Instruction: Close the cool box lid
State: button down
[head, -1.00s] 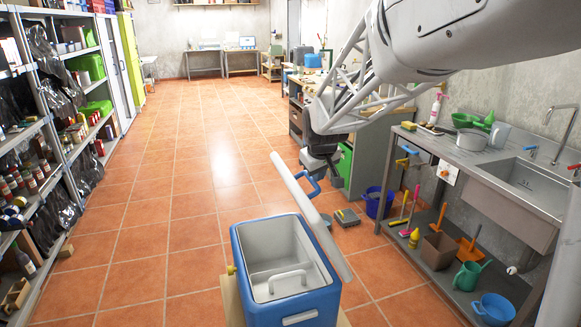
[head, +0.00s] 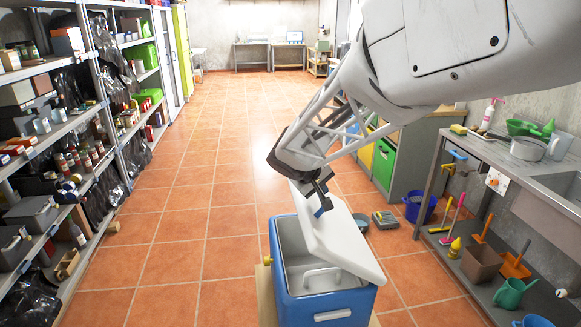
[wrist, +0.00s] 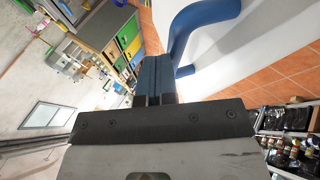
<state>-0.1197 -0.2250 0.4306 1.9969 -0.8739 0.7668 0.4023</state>
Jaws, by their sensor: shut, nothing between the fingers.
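The blue cool box (head: 290,262) stands at the lower middle of the head view, its pale inside and a white inner handle partly showing. Its white lid (head: 350,240) is hinged on the right side and slants over the box, partly open. My gripper (head: 320,196) is shut and empty at the outer face of the lid, near its far end. In the wrist view, the shut fingers (wrist: 155,78) are beside the lid's blue handle (wrist: 205,22), with the white lid (wrist: 235,50) behind it. I cannot tell whether the fingers touch the handle or lid.
A shelf rack (head: 70,150) lines the left. A bench with a sink (head: 548,205) is on the right, with a green watering can (head: 512,292) and a brown bin (head: 482,262) on its lower shelf. A blue bucket (head: 420,208) stands behind the box. The tiled floor left of the box is clear.

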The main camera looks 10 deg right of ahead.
jog(key=a+f+h, duration=0.2)
jog(key=a+f, duration=0.1)
jog(key=a+f+n+h, duration=0.1)
jog(key=a+f, duration=0.2)
jog(key=a, duration=0.1)
jog(key=shift+f+t+h, duration=0.15)
jog(key=shift+t+h, duration=0.15)
jog(key=shift+h, duration=0.1)
jog(key=a+f, duration=0.1)
jog(key=f, duration=0.1)
jog(key=a+f+h, duration=0.1)
jog(key=f, duration=0.1)
jog(key=a+f+h, duration=0.1)
jog(key=a+f, duration=0.1)
jog(key=f, duration=0.1)
jog(key=shift+f+n, duration=0.1)
jog(key=shift+n, duration=0.2)
jog(key=shift+r, duration=0.2)
jog(key=r+v, duration=0.1)
jog(key=v, duration=1.1)
jog(key=shift+w+d+r, duration=0.25)
jog(key=shift+w+r, duration=0.05)
jog(key=shift+r, duration=0.05)
